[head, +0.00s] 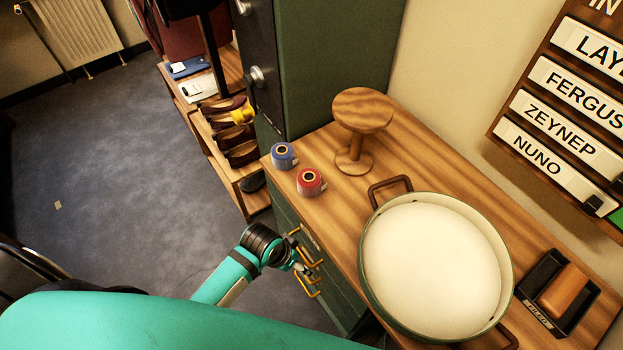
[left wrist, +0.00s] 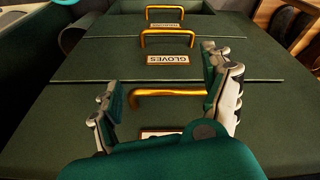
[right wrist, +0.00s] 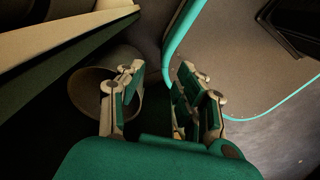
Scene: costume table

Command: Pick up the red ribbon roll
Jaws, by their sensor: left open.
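The red ribbon roll (head: 310,186) stands upright on the wooden tabletop near its front left edge, beside a blue ribbon roll (head: 284,158). My left gripper (head: 303,266) is below the tabletop, in front of the drawer handles and apart from the red roll. In the left wrist view my left gripper (left wrist: 168,90) is open and empty, with a brass drawer handle behind its fingers. My right gripper (right wrist: 160,85) is open and empty, away from the table. The red roll shows in neither wrist view.
A wooden stand (head: 362,112) is behind the rolls. A green cabinet (head: 330,60) rises at the back.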

